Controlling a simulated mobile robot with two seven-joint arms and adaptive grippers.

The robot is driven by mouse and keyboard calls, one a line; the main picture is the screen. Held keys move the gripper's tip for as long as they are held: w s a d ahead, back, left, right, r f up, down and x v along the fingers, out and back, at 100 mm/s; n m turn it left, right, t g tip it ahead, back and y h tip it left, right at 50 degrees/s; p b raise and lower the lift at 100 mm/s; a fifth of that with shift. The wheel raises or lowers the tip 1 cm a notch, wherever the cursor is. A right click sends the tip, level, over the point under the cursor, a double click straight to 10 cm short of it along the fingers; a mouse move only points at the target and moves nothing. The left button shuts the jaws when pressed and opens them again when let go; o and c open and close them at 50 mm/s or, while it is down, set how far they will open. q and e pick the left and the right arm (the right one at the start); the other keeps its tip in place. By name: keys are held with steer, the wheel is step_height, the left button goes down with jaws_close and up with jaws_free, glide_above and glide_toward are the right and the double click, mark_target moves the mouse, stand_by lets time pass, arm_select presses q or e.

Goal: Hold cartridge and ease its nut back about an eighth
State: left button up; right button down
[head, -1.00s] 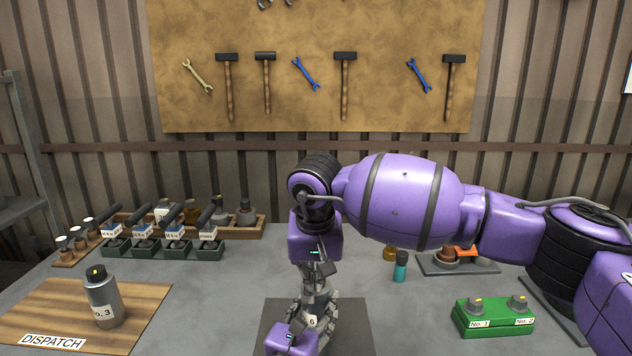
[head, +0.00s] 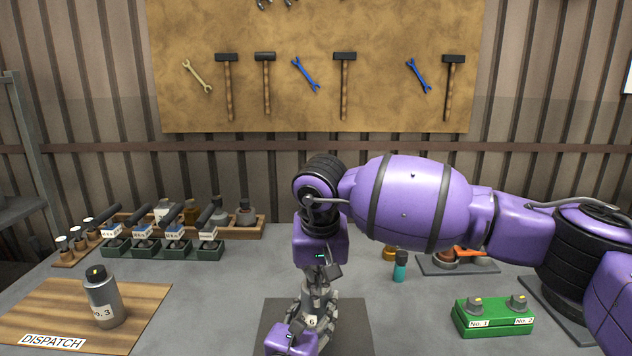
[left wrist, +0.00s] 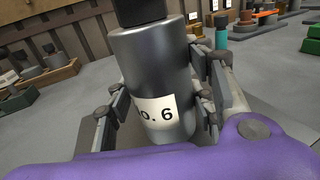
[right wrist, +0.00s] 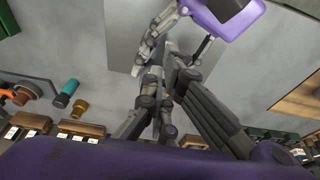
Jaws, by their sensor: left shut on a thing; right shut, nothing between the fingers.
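The cartridge (left wrist: 155,75) is a silver cylinder with a white "No. 6" label, upright in the left wrist view. Its label also shows low in the middle of the head view (head: 312,321). My left gripper (left wrist: 160,105) is shut around its body, a finger on each side. A dark piece (left wrist: 140,10) sits on its top at the frame edge; I cannot tell whether that is the nut. My right gripper (head: 320,279) points down just above the cartridge, shut and empty; its fingers show in the right wrist view (right wrist: 172,62). The nut is not clearly visible.
A dark mat (head: 352,320) lies beneath. A No. 3 bottle (head: 104,300) stands on the wooden dispatch board (head: 145,300) at left. A green block (head: 492,320) with two knobs is at right. A teal bottle (head: 400,268) stands behind. Dark green holders (head: 147,250) line the back left.

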steer(key=w+v, duration=0.1)
steer(key=v, duration=0.4)
steer(key=shift+w+r, duration=0.2)
steer(key=shift+r, duration=0.35)
steer(key=shift+a, duration=0.1)
arm_select(q)
steer(key=o, duration=1.7)
steer(key=shift+w, duration=0.1)
